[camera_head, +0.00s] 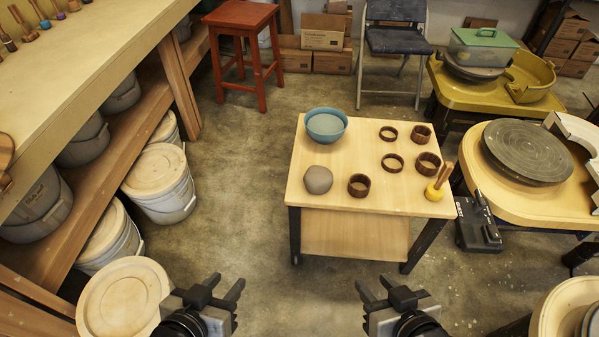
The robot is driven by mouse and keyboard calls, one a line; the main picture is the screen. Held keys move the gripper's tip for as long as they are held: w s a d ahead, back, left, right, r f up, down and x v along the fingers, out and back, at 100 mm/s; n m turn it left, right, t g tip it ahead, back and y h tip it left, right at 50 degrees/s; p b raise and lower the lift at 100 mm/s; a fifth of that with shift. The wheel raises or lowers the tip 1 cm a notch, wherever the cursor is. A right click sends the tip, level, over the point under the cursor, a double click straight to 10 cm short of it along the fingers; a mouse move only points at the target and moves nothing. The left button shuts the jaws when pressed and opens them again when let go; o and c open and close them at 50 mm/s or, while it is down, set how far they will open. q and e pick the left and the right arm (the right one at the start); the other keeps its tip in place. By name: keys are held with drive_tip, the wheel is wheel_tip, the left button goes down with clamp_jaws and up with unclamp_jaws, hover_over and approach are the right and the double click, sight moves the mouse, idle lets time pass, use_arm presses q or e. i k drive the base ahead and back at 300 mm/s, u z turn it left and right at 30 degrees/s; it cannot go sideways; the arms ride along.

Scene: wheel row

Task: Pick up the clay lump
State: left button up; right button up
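The clay lump (318,180) is a rounded grey-brown ball. It sits on the front left part of a small wooden table (400,204), apart from the things around it. My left gripper (224,288) is at the bottom of the view, left of and nearer than the table, with its fingers apart and nothing between them. My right gripper (373,288) is at the bottom right of centre, in front of the table, also with its fingers apart and empty. Neither gripper touches the lump.
A blue bowl (326,125) stands behind the lump. A dark brown ring (359,185) stands to its right, with several more rings beyond. A yellow tool holder (435,191) is at the table's right edge. Lidded buckets (160,184) line the left. Floor before the table is clear.

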sight(317, 178)
drive_tip(key=z, duration=0.1)
drive_tip(key=i, duration=1.1)
drive_tip(key=z, duration=0.65)
